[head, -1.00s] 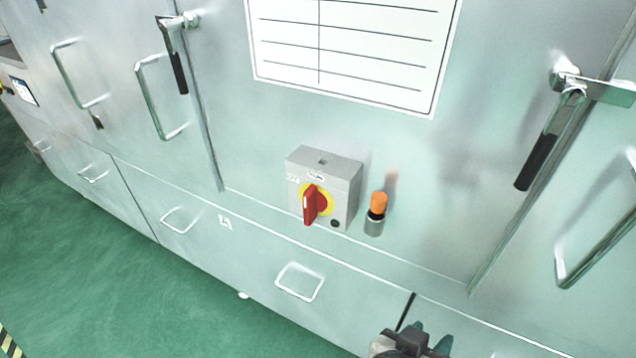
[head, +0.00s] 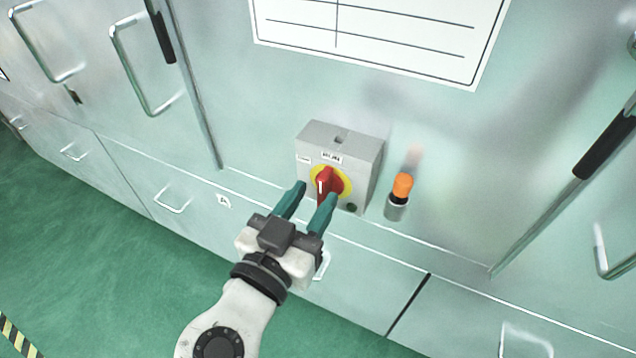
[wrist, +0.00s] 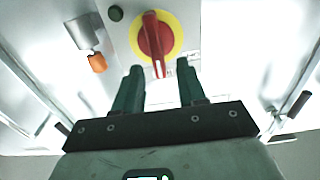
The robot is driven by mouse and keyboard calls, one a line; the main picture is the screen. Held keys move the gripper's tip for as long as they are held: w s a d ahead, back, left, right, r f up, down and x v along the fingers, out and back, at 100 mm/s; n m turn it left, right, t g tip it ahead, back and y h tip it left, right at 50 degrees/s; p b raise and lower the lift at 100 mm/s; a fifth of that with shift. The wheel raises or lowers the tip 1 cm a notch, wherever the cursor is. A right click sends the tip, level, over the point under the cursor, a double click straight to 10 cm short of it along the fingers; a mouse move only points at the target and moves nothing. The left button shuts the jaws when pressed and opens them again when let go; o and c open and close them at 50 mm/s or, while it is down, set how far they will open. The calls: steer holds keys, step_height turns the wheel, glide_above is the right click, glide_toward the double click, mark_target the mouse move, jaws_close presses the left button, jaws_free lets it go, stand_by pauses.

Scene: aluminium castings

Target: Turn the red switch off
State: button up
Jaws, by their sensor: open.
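The red switch (head: 325,181) is a rotary handle on a yellow disc, on the front of a grey box (head: 366,160) fixed to the metal cabinet. Its handle stands roughly upright in the head view. In the wrist view the red switch (wrist: 153,42) shows just beyond the fingertips, roughly centred between them. My gripper (head: 312,192) is open, with its two green fingers pointing at the switch from below in the head view. In the wrist view my gripper (wrist: 160,75) holds nothing. I cannot tell whether a finger touches the handle; its lower end is partly hidden in the head view.
An orange-topped cylinder (head: 402,187) sticks out just right of the box. Cabinet handles (head: 145,70) stand out at the left, and a black lever handle (head: 606,142) at the right. A white lined sheet (head: 375,35) is above. Green floor (head: 90,250) is open at lower left.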

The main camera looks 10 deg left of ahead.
mark_target(330, 181)
steer(key=shift+x, duration=1.45)
jaws_close()
